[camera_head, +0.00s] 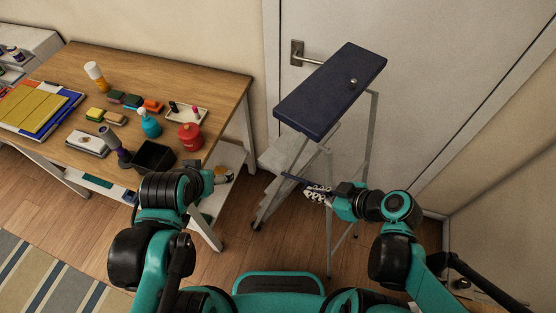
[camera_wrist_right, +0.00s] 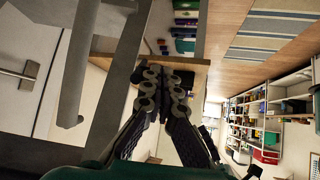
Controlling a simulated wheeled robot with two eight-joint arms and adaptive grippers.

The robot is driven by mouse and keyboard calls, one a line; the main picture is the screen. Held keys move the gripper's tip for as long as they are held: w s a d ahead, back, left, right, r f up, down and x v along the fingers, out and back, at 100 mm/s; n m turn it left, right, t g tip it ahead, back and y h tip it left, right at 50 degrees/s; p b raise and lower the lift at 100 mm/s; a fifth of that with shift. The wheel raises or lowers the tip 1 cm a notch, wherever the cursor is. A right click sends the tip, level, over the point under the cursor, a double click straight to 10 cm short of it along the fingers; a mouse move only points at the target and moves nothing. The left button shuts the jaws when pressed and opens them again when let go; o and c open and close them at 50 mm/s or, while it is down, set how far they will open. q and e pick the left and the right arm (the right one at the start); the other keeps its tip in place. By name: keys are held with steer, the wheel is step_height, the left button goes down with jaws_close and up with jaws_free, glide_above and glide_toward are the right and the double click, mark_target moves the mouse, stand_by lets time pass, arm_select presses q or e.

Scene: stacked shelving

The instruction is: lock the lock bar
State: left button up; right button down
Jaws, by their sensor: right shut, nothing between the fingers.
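A folding step stand with a dark blue top (camera_head: 330,90) and grey metal legs (camera_head: 367,140) stands in front of the door. A thin dark blue bar (camera_head: 293,178) low between its legs looks like the lock bar; its far end is hard to make out. My right gripper (camera_head: 316,194) is shut and empty, close to the bar's right end; I cannot tell whether they touch. In the right wrist view the shut fingers (camera_wrist_right: 166,92) are beside a grey leg (camera_wrist_right: 82,70). My left gripper (camera_head: 222,175) is near the table's right front leg, too small to read.
A wooden table (camera_head: 180,82) with bottles, sponges, a black bin (camera_head: 153,157) and a red container (camera_head: 190,136) stands at the left. The door handle (camera_head: 305,55) is behind the stand. Floor between table and stand (camera_head: 240,235) is clear.

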arm_select(q)
step_height(320, 180, down, 7)
steer(key=b, duration=0.6)
steer(key=shift+s+d+f, duration=0.15)
steer(key=shift+d, duration=0.1)
arm_select(e)
steer(key=shift+t+y, duration=0.4)
steer(key=shift+y, duration=0.1)
steer(key=shift+s+d+f, duration=0.15)
steer(key=shift+d+f, duration=0.05)
steer(key=shift+f, duration=0.7)
steer(key=shift+s+d+f, duration=0.15)
steer(key=shift+d+f, duration=0.05)
steer(key=shift+f, duration=0.75)
steer(key=shift+s+d+f, duration=0.15)
steer(key=shift+d+f, duration=0.05)
steer(key=shift+f, duration=0.7)
steer(key=shift+r, duration=0.15)
